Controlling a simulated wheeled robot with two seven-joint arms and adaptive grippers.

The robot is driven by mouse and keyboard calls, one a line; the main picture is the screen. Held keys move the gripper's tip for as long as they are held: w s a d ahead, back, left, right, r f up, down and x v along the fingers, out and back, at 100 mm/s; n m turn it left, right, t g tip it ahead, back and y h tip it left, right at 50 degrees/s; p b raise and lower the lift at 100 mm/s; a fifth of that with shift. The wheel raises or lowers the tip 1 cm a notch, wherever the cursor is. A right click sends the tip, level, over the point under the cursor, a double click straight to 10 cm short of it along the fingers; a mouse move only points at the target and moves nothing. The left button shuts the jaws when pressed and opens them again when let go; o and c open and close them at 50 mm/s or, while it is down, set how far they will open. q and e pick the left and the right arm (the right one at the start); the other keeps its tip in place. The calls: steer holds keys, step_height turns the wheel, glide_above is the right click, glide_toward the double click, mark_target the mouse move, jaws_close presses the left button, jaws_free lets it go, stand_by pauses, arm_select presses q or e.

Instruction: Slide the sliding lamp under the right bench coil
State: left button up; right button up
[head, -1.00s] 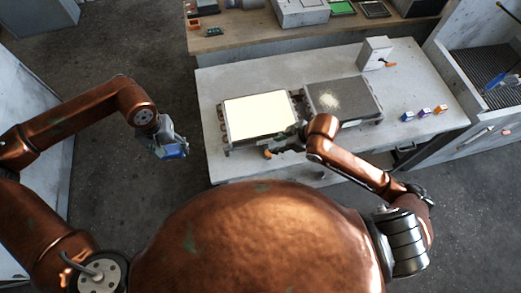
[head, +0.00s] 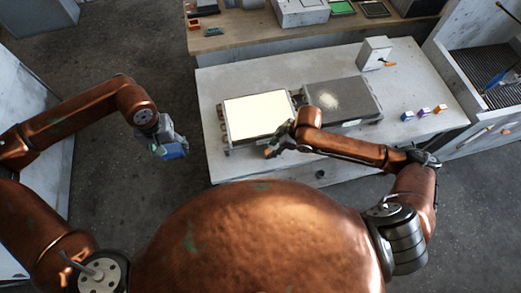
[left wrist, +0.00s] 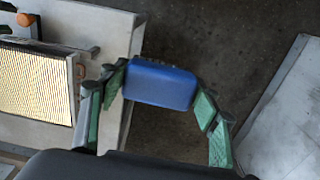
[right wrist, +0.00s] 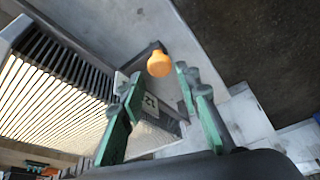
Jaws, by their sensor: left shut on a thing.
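The left bench coil (head: 260,117) glows bright, lit from beneath; the lamp's body is hidden under it. The right bench coil (head: 343,101) is dark, with a pale dusty patch on top. An orange knob (right wrist: 159,63), apparently the sliding lamp's handle, stands on a dark arm at the coil's front side; it also shows in the left wrist view (left wrist: 26,19). My right gripper (right wrist: 158,84) is open, with the knob just beyond and between its fingertips, no grip visible. My left gripper (head: 171,150) is shut on a blue block (left wrist: 160,83), away from the bench.
The white bench (head: 225,82) holds both coils side by side. A pale box (head: 375,53) with an orange-tipped lever stands at the back right. Several small coloured blocks (head: 424,112) lie at the right.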

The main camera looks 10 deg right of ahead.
mark_target(270, 151)
steer(key=shift+x, duration=1.8)
steer(key=shift+c, duration=0.6)
jaws_close()
